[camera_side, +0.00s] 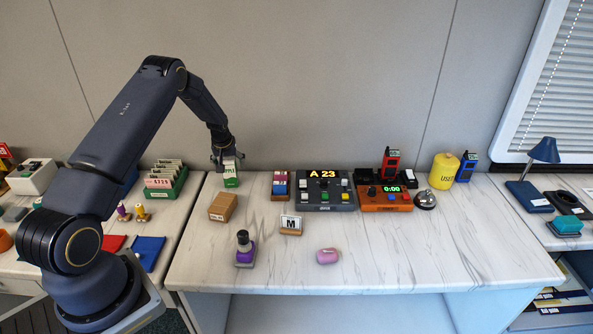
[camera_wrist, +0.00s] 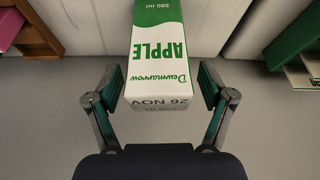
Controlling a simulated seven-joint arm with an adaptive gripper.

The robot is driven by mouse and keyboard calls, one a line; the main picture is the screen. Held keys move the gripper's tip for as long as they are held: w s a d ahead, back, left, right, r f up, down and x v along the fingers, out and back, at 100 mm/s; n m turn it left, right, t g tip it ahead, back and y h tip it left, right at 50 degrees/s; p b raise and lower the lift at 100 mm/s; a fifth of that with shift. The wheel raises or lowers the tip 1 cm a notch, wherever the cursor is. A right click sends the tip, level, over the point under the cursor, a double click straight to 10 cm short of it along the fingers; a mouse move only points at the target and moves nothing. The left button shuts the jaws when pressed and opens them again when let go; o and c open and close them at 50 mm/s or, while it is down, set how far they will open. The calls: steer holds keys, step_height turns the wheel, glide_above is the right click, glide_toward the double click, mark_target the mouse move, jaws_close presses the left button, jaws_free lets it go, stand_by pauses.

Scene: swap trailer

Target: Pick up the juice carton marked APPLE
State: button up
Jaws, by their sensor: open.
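The juice carton marked APPLE (camera_side: 231,175) stands at the left back of the marble counter, green and white. In the wrist view the carton (camera_wrist: 158,55) shows its APPLE label upside down, with a date on the face nearer me. My gripper (camera_side: 228,160) is at the carton's upper part in the side view. In the wrist view my gripper (camera_wrist: 158,85) is open, with one finger on each side of the carton and a gap at each. The carton's far end is cut off by the picture's edge.
A brown box (camera_side: 222,207) stands in front of the carton. A small rack (camera_side: 280,186) stands to its right. A green tray of cards (camera_side: 166,184) is on the left counter. The counter's front right (camera_side: 440,260) is clear.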

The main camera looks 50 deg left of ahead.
steer(key=c, duration=1.4)
